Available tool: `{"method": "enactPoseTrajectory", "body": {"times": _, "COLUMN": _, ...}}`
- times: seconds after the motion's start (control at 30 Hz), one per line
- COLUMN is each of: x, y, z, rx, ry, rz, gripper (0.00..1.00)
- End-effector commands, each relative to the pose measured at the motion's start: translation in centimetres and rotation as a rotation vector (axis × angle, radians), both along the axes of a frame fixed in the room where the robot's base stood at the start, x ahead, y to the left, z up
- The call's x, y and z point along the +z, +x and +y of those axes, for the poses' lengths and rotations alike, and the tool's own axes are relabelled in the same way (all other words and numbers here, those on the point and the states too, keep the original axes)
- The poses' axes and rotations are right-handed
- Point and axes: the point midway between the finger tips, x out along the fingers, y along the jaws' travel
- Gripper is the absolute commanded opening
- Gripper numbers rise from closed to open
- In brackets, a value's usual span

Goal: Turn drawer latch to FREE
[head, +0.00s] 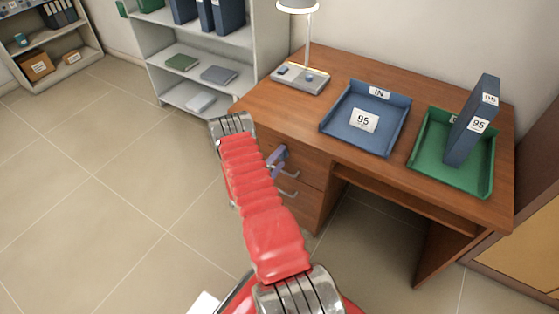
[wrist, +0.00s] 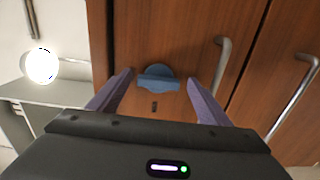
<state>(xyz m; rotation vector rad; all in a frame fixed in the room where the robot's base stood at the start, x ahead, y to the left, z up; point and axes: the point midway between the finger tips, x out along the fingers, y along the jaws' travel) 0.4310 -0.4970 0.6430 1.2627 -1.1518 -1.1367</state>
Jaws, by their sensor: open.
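The drawer latch (wrist: 158,78) is a blue round knob with a raised bar on the wooden drawer front, seen in the wrist view. Its bar lies nearly level across that picture. A small dark mark (wrist: 154,106) sits just below it, too small to read. My gripper (wrist: 160,79) is open, with its purple fingers on either side of the latch. In the head view my gripper (head: 277,158) is at the desk's drawer fronts (head: 312,178), and the latch is hidden there.
Metal drawer handles (wrist: 222,70) are close to the right finger. The desk (head: 420,95) carries a lamp (head: 299,78), a blue IN tray (head: 341,137) and a green tray (head: 430,165) with a blue binder (head: 468,130). Shelves (head: 160,75) stand behind. Floor at left is clear.

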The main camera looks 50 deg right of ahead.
Motion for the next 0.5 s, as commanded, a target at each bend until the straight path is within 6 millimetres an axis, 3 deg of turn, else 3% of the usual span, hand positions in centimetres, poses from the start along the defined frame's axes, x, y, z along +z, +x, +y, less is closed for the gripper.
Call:
{"method": "enactPoseTrajectory", "body": {"times": 0.17, "x": 0.0, "y": 0.0, "z": 1.8, "rx": 0.003, "ry": 0.000, "rz": 0.002, "gripper": 0.72}}
{"method": "enactPoseTrajectory", "body": {"times": 0.5, "x": -0.1, "y": -0.5, "z": 7.5, "rx": 0.004, "ry": 0.001, "rz": 0.002, "gripper": 0.72}}
